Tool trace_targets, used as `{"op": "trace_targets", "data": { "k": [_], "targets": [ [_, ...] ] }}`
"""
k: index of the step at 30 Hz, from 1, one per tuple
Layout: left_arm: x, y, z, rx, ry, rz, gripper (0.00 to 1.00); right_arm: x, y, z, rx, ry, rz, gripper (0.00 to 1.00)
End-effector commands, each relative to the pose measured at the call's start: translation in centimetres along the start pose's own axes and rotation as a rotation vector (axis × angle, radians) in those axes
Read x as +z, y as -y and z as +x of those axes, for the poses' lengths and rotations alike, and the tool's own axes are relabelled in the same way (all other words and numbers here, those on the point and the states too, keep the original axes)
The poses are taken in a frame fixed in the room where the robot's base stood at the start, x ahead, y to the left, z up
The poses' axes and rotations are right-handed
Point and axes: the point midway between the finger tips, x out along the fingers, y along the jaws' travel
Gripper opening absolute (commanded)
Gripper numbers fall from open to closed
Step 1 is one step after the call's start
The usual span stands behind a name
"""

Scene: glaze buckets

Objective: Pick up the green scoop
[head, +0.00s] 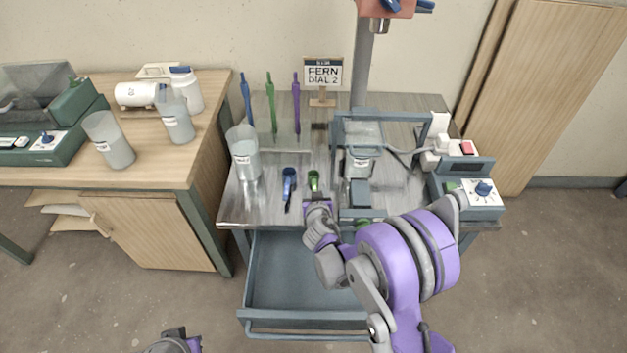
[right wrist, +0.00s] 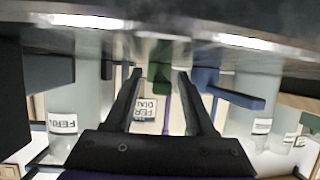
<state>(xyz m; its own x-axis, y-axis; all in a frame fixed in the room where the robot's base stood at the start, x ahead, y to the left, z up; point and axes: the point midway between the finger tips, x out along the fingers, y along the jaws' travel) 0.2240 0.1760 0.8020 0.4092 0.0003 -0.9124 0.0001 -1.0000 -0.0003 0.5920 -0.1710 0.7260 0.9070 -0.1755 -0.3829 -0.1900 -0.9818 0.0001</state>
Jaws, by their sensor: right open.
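The green scoop (head: 313,180) lies on the grey metal bench, just beyond my right gripper. In the right wrist view, which is upside down, the green scoop (right wrist: 160,74) shows between the two spread fingertips. My right gripper (head: 318,202) is open at the bench's front edge; its fingers also show in the wrist view (right wrist: 160,80). Whether they touch the scoop I cannot tell, and the scoop's near part is hidden by the gripper. My left gripper (head: 174,338) is only partly in view at the bottom edge, far from the scoop.
A blue scoop (head: 289,184) lies just left of the green one. A labelled bucket (head: 244,155) stands at the bench's left; another (head: 358,165) stands under a frame on the right. A control box (head: 482,190) is farther right. An open drawer (head: 290,275) juts out below.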

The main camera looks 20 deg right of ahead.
Motion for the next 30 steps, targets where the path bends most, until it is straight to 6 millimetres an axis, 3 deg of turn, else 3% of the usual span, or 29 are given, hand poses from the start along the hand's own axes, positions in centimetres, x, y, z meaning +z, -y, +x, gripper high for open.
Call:
{"op": "trace_targets", "data": {
  "k": [7, 16, 30],
  "targets": [
    [0.01, 0.00, 0.02, 0.000, 0.000, 0.000, 0.00, 0.00, -0.02, 0.31, 0.000, 0.000, 0.000, 0.53],
    [0.01, 0.00, 0.02, 0.000, 0.000, 0.000, 0.00, 0.00, 0.00, 0.29, 0.000, 0.000, 0.000, 0.00],
    [-0.03, 0.00, -0.06, 0.000, 0.000, 0.000, 0.00, -0.30, 0.01, 0.16, 0.000, 0.000, 0.000, 0.00]
  ]
}}
